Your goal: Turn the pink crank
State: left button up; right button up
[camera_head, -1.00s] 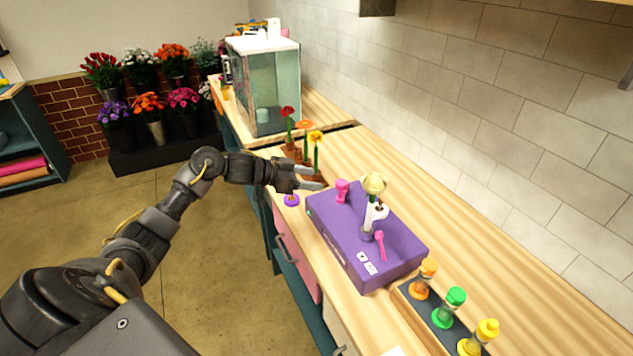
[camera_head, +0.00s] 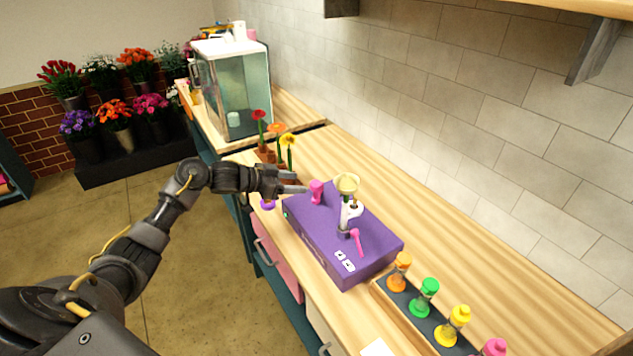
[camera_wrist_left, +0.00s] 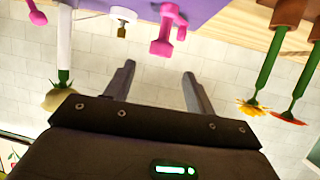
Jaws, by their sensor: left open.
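The purple box (camera_head: 330,246) stands on the wooden counter. The pink crank (camera_head: 317,191) sticks up from its far left part; it also shows in the left wrist view (camera_wrist_left: 167,28), near the top middle. A second pink piece, a lever with a rounded end (camera_head: 358,242), stands on the near part of the box. My left gripper (camera_head: 301,182) is open, its fingertips just left of the crank. In the left wrist view the open fingers (camera_wrist_left: 159,70) point toward the crank, with nothing between them. My right gripper is not in view.
A pale flower (camera_head: 347,184) stands upright on the box beside the crank. Potted flowers (camera_head: 287,139) stand just behind my left gripper. A glass cabinet (camera_head: 238,90) stands farther back. The counter along the wall is clear.

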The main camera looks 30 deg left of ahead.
aim_at(315, 183)
pick_arm(q)
jog(key=p+x, duration=0.1)
jog(key=x, duration=0.6)
jog(key=shift+d+r+p, duration=0.1)
jog(key=shift+p, duration=0.2)
jog(key=shift+w+d+f, duration=0.25)
jog(key=shift+w, duration=0.1)
